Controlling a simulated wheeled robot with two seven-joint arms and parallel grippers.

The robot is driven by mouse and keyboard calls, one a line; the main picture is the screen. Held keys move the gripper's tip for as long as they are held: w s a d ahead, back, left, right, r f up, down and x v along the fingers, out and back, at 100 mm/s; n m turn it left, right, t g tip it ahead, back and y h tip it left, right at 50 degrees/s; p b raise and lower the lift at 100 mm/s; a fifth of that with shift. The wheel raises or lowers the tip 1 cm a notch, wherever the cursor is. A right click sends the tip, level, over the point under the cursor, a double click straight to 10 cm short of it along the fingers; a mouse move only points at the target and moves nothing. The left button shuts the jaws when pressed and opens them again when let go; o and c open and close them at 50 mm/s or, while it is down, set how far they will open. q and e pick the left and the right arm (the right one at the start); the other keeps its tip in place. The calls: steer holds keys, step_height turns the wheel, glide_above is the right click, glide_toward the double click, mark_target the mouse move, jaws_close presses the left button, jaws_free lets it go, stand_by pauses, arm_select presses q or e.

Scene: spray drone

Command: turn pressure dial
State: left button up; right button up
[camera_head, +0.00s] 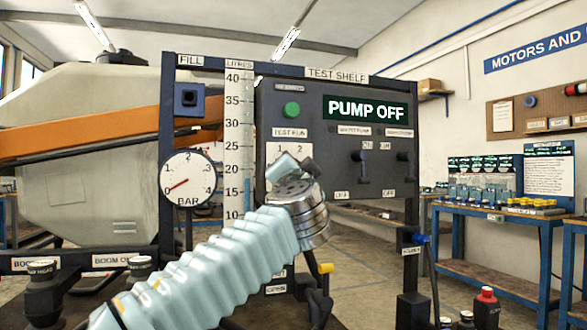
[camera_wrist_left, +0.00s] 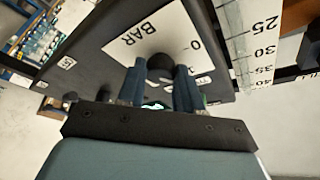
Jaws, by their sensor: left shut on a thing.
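The pressure dial is a dark round knob (camera_wrist_left: 160,63) on a white scale plate marked BAR. In the wrist view my left gripper (camera_wrist_left: 160,85) has its two blue fingers on either side of this knob, shut on it. In the head view my left arm reaches up from the bottom to the control panel (camera_head: 340,150), and the gripper (camera_head: 290,168) covers the knob. Only the top of its scale plate (camera_head: 288,149), with 1 and 2, shows there. The knob's exact setting is hidden. My right gripper is not in view.
A round BAR gauge (camera_head: 188,178) has its red needle near 0. A LITRES scale (camera_head: 239,130) stands beside the panel. The panel has a green button (camera_head: 292,110), a PUMP OFF display (camera_head: 366,108) and two dark switches (camera_head: 362,167). A red-capped bottle (camera_head: 487,305) stands lower right.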

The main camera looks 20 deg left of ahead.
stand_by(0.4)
arm_select(q)
steer(key=o, duration=1)
steer(key=shift+o, duration=0.2)
steer(key=b+v, duration=0.4)
steer(key=v, duration=1)
steer(key=shift+w+r, duration=0.1)
